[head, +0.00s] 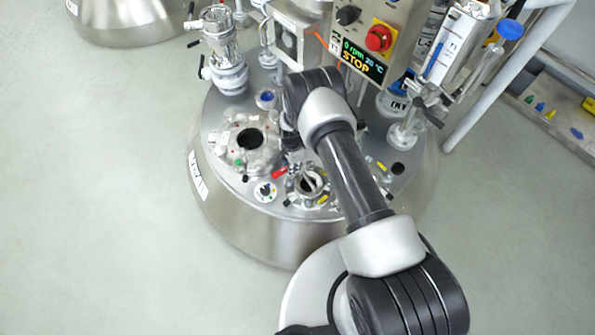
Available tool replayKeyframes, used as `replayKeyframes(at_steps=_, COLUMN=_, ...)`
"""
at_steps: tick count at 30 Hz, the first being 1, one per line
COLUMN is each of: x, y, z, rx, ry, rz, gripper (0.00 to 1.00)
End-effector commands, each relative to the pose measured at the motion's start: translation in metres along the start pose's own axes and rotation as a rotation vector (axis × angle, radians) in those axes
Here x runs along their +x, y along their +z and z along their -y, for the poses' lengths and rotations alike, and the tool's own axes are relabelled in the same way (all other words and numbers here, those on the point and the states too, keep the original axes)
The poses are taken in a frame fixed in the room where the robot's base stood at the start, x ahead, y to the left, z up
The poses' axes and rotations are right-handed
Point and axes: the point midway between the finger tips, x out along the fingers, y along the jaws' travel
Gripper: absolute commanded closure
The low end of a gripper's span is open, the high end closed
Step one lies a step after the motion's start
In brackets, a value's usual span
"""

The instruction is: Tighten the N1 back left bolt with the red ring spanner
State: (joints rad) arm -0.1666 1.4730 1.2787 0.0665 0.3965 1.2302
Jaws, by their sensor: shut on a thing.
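My gripper (290,142) points down over the reactor lid, between two open ports. My wrist and forearm cover part of it, and its fingertips are hard to make out. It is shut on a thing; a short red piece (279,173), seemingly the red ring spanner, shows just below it. The ring end is not clear. A larger flanged port (228,143) with a dark opening and bolts around it lies left of my gripper. A smaller port (310,185) lies to its lower right. I cannot read which is N1, and the back left bolt cannot be singled out.
A control box (372,22) with a red knob and a "0 rpm 20 °C STOP" display stands behind my wrist. Valves and a bottle (397,95) crowd the right. The floor at left is clear.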

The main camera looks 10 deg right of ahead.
Motion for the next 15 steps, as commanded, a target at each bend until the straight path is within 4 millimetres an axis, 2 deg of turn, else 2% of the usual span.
replayKeyframes(at_steps=6, x=-0.0013, y=-0.0030, z=0.0123, rx=0.125, ry=-0.009, rz=-0.002, gripper=1.00)
replayKeyframes(at_steps=15, x=-0.0014, y=-0.0037, z=0.0131, rx=0.140, ry=-0.010, rz=-0.003, gripper=1.00)
